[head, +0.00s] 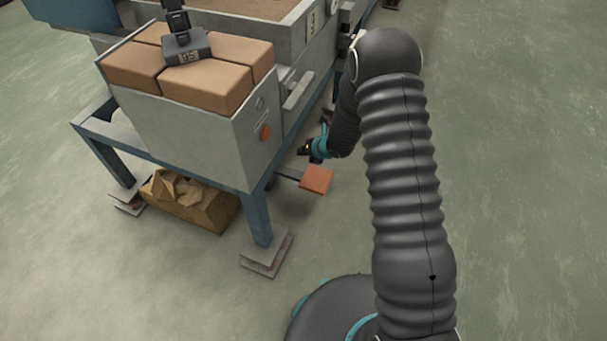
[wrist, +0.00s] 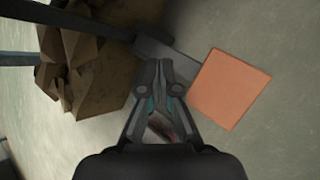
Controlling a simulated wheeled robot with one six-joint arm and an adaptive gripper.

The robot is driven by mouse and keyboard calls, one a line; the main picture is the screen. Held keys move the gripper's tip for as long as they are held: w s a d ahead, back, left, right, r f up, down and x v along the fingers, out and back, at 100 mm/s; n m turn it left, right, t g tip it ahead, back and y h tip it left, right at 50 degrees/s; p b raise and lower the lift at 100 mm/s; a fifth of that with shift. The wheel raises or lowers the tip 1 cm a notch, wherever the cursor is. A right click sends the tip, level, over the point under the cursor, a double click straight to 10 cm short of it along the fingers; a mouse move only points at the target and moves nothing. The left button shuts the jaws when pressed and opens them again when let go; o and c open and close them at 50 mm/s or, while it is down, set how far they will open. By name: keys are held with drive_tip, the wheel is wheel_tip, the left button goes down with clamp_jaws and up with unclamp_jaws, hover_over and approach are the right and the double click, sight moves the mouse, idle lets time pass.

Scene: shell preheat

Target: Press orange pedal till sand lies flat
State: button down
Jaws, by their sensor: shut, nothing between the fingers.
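The orange pedal (head: 316,179) is a flat square plate low at the right side of the machine, on a dark lever. In the wrist view the pedal (wrist: 231,88) lies to the right of my gripper (wrist: 158,66), with the grey lever (wrist: 165,52) running to it from the upper left. My gripper (head: 306,151) is shut and empty, above and apart from the pedal as far as I can tell. The sand (head: 253,8) lies in a box at the top edge of the head view; its surface is only partly visible and its flatness is hard to judge.
A grey bin (head: 180,133) with brown blocks and a weight marked 95 (head: 188,48) stands on a blue frame (head: 257,217). An orange button (head: 264,132) sits on its side. The floor at the right is clear.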

drive_tip(key=shift+f, duration=0.1)
drive_tip(key=b, duration=0.4)
hover_over(305, 175)
wheel_tip(305, 175, down, 7)
drive_tip(key=shift+a+f, duration=0.1)
drive_tip(key=shift+f+b, duration=0.7)
drive_tip(key=shift+b, duration=0.25)
